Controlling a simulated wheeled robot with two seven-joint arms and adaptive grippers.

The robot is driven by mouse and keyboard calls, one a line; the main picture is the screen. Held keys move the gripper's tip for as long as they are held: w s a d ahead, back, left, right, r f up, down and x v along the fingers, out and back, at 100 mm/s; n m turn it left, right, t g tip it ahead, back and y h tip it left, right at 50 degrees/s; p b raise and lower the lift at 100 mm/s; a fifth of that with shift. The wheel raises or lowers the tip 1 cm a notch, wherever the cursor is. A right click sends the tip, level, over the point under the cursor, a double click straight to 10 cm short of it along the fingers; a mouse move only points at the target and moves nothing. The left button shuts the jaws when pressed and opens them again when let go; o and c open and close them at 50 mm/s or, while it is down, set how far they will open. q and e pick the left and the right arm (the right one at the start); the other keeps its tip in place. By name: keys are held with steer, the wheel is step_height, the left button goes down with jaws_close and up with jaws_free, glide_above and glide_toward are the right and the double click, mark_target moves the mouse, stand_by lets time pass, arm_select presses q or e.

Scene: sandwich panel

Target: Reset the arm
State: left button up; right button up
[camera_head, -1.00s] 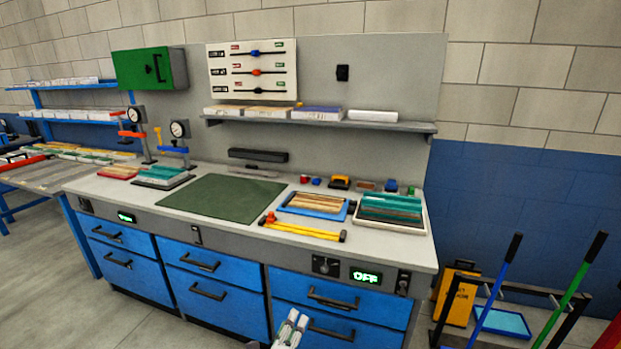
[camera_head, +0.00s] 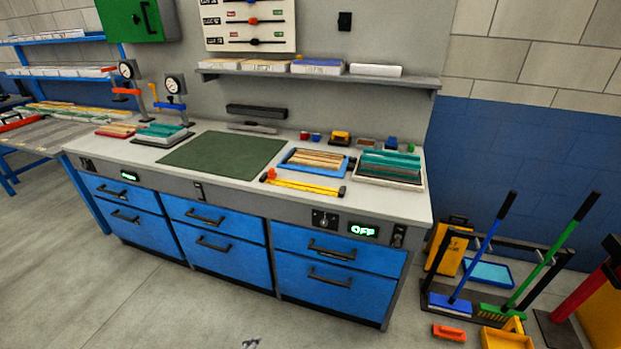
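Only a small grey tip (camera_head: 251,342) shows at the bottom edge of the head view, left of the middle, over the bare floor. It looks like the end of my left gripper, but almost all of it is cut off by the frame. Whether it is open or shut, or holds anything, cannot be seen. It is apart from the workbench (camera_head: 390,204) in the picture. My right gripper and arm are not in view.
The workbench has blue drawers (camera_head: 340,262), all shut. On it are a green mat (camera_head: 222,155), a blue tray (camera_head: 290,168), a yellow tool (camera_head: 305,187) and dial gauges. Brooms (camera_head: 485,245) and a yellow dustpan (camera_head: 507,337) stand right. The floor in front is clear.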

arm_select(q)
steer(key=s+a+f+n+g+y+p, duration=0.1)
steer(key=s+a+f+n+g, duration=0.2)
steer(key=s+f, duration=0.45)
steer(key=s+a+f+n+g, duration=0.1)
steer(key=s+a+f+n, duration=0.3)
steer(key=s+a+f, duration=0.4)
steer(key=s+a+f+n+g, duration=0.1)
steer(key=s+f+n+g, duration=0.1)
steer(key=s, duration=0.8)
steer(key=s+a+f+n+g+p, duration=0.1)
steer(key=s+f+n+g, duration=0.1)
steer(key=s, duration=0.8)
steer(key=f+n, duration=0.1)
steer(key=n, duration=0.1)
steer(key=shift+s+a+n+y, duration=0.15)
steer(key=shift+s+n+y, duration=0.15)
steer(key=shift+y, duration=0.1)
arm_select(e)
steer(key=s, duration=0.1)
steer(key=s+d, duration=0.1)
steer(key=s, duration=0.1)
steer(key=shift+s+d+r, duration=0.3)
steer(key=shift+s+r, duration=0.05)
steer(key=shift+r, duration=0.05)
arm_select(q)
steer(key=shift+w+f, duration=0.1)
